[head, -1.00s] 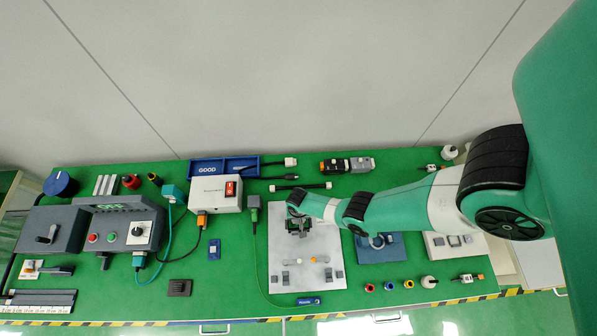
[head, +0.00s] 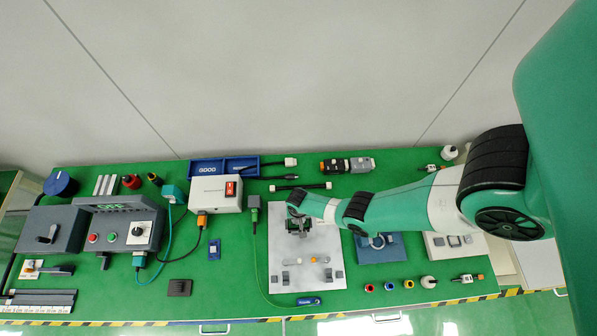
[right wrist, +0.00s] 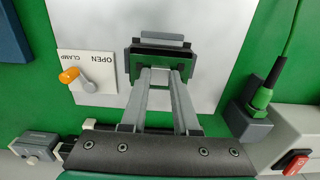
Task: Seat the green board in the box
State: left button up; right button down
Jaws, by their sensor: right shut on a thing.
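My right gripper (right wrist: 160,74) is shut on the green board (right wrist: 136,68), which shows around the fingertips in the right wrist view. A dark, box-like housing (right wrist: 160,48) with a grey upper part lies right at the board. I cannot tell how deep the board sits in it. In the head view my right gripper (head: 298,229) reaches down over the upper part of the light grey plate (head: 325,240), and the wrist hides most of the board and housing. My left gripper is not in view.
A lever with an orange knob (right wrist: 68,75), marked OPEN and CLAMP, stands on the plate beside the housing. A green plug (right wrist: 262,98) and a white box with a red switch (head: 216,194) are close by. A blue block (head: 381,250) lies right of the plate.

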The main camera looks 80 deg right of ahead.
aim_at(298, 222)
jog(key=shift+f+b, duration=1.7)
jog(key=shift+b, duration=0.05)
jog(key=c, duration=0.6)
grip_release()
jog(key=shift+r, duration=0.1)
notch_tip(298, 222, up, 12)
jog(key=p, duration=1.2)
jog(key=shift+f, duration=0.2)
